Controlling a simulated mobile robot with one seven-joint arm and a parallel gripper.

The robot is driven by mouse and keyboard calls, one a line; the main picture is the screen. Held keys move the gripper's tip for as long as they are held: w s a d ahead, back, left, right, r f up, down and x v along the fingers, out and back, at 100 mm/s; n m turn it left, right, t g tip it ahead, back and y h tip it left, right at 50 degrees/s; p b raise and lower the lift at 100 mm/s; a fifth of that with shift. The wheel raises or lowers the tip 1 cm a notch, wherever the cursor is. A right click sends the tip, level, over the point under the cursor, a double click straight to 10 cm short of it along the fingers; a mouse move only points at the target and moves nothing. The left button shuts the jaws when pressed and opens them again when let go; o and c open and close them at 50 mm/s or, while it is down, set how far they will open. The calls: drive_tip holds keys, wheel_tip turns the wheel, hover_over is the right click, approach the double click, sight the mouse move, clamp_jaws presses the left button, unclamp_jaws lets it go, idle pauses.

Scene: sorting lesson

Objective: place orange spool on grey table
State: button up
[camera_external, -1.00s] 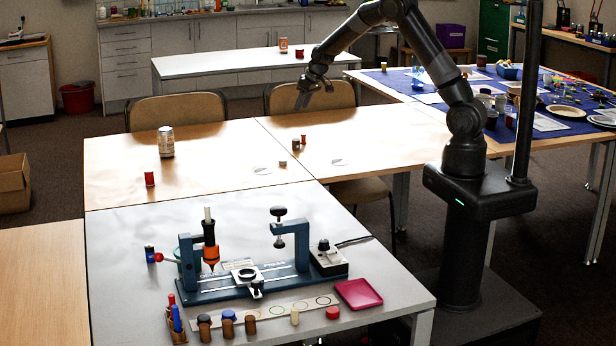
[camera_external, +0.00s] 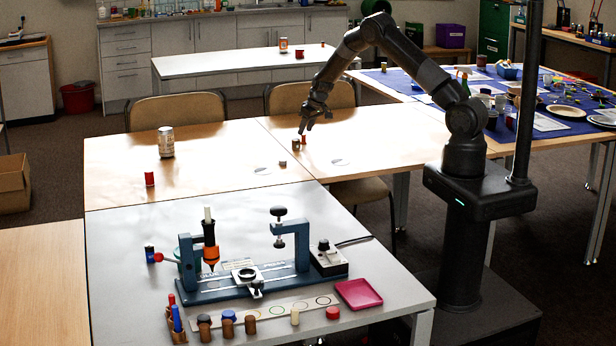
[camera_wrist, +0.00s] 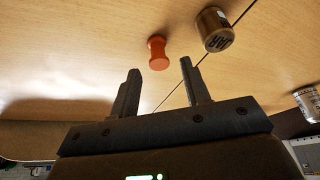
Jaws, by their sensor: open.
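The orange spool (camera_wrist: 158,52) stands on the wooden table, in the wrist view between and beyond the fingertips of my gripper (camera_wrist: 157,78). It is not gripped. In the external view the spool (camera_external: 304,141) is small and partly hidden just under my gripper (camera_external: 307,130), whose fingers point down. My gripper is open and empty. The front table (camera_external: 135,285) has a pale grey top, and a pale table (camera_external: 215,66) also stands at the back; I cannot tell for sure which is the grey table.
A small brown jar (camera_wrist: 214,30) stands close beside the spool. A silver can (camera_external: 166,142) and a red piece (camera_external: 149,179) stand on the wooden tables to the left.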

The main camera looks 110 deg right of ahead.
sight(304, 135)
drive_tip(key=shift+x, duration=2)
drive_tip(key=shift+c, duration=0.2)
clamp_jaws()
